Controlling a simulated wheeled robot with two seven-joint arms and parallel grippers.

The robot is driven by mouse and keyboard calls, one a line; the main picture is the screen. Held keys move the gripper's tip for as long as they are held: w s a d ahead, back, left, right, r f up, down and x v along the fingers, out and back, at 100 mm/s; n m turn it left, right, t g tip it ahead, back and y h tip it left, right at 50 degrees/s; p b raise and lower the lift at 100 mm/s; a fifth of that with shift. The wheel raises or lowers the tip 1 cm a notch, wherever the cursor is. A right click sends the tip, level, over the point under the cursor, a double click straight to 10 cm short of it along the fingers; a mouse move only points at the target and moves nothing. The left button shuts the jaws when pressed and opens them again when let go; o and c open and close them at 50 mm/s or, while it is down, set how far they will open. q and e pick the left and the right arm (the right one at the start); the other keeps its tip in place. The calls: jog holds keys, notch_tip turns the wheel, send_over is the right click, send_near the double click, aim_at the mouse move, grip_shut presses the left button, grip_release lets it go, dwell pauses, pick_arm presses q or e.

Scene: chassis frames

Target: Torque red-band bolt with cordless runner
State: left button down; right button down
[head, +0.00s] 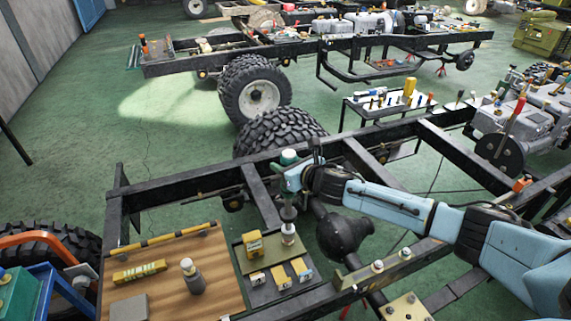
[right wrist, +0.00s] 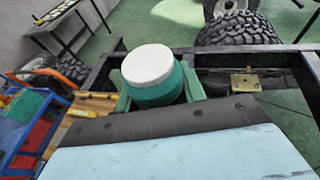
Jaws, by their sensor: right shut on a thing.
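My right gripper (head: 291,172) is shut on a green tool with a white top, which looks like the cordless runner (head: 289,157). In the right wrist view the runner (right wrist: 152,76) sits between the green fingers, its white end toward the camera. In the head view it is roughly upright above the chassis frame. A grey and white piece (head: 288,233) shows directly below it; I cannot tell whether the two touch. Small pale bolt-like heads (head: 377,266) stand on the near rail (head: 345,298). No red band can be made out on any bolt. My left gripper is out of view.
A wooden board (head: 215,262) carries a grey bottle-like item (head: 191,275) and a yellow strip (head: 140,272). Beside it a dark tray (head: 265,291) holds yellow boxes (head: 253,244). A black crossbeam (head: 262,195) and an axle housing (head: 343,235) flank my gripper.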

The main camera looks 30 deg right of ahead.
jog(key=shift+f+b, duration=0.95)
jog(key=shift+f, duration=0.5)
dwell(1.8)
jog(key=shift+f, duration=0.1)
jog(key=shift+s+a+f, duration=0.1)
jog(key=shift+s+f, duration=0.1)
jog(key=shift+f, duration=0.1)
dwell(0.8)
jog(key=shift+w+p, duration=0.1)
jog(key=shift+p, duration=0.35)
dwell(0.7)
jog(key=shift+r, duration=0.2)
jog(key=shift+w+r+p, duration=0.1)
jog(key=shift+r+p, duration=0.4)
jog(key=shift+p, duration=0.1)
jog(key=shift+r+p, duration=1.1)
jog(key=shift+r, duration=0.1)
